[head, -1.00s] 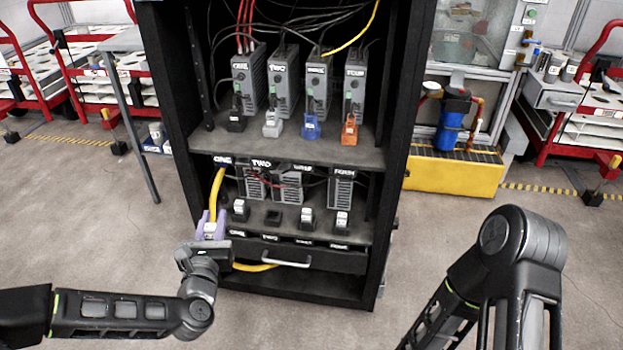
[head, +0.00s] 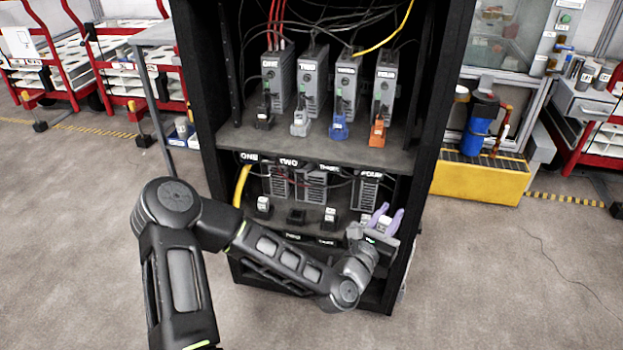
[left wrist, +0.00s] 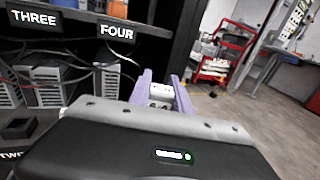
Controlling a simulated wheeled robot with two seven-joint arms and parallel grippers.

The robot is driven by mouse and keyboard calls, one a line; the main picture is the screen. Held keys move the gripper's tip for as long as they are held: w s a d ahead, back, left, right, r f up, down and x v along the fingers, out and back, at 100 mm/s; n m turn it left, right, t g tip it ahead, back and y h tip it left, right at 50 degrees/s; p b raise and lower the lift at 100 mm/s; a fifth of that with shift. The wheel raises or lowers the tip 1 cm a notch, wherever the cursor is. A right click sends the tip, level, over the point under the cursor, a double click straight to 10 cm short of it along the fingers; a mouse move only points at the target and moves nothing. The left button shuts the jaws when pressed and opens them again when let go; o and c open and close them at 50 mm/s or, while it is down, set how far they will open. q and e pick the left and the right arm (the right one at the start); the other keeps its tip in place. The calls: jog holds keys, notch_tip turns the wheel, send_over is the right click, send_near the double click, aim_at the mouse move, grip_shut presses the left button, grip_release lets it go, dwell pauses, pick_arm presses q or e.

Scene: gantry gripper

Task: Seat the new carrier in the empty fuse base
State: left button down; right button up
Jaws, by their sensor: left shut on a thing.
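My left gripper (head: 388,213) is at the right end of the cabinet's lower shelf, its purple fingers pointing away from me. In the left wrist view, the fingers (left wrist: 162,88) are shut on a small white-topped carrier (left wrist: 160,94). I cannot see whether its underside touches anything. The empty fuse base (head: 296,216), a low dark block, is second from the left on the lower shelf; the left wrist view shows it (left wrist: 18,128) at the left edge. White-topped carriers stand in base one (head: 263,205) and base three (head: 330,215). My gripper hides base four. My right gripper is out of view.
The black cabinet (head: 208,125) has side posts close to my left gripper. Grey modules with coloured plugs stand on the upper shelf (head: 400,158). A yellow cable (head: 240,186) hangs at the lower left. Open floor lies on both sides.

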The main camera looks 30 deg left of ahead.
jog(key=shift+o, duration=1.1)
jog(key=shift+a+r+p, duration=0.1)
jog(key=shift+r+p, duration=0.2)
pick_arm(q)
jog(key=w+a+f+n+y, duration=0.1)
jog(key=w+a+f+y, duration=0.1)
jog(key=a, duration=0.8)
jog(key=w+a+f+n+y, duration=0.1)
jog(key=w+a+f+y, duration=0.1)
jog(key=a, duration=0.8)
jog(key=w+a+f+n+g+y, duration=0.1)
jog(key=w+a+f, duration=0.1)
jog(key=a, duration=0.8)
jog(key=shift+w+a+f+n+y, duration=0.2)
jog(key=shift+w+f+n+y, duration=0.05)
jog(key=shift+f+n+y, duration=0.2)
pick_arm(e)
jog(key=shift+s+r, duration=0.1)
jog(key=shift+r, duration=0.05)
pick_arm(q)
notch_tip(320, 180, down, 3)
jog(key=b, duration=0.3)
jog(key=shift+f, duration=0.2)
jog(key=shift+f+b, duration=1.2)
jog(key=shift+b, duration=0.15)
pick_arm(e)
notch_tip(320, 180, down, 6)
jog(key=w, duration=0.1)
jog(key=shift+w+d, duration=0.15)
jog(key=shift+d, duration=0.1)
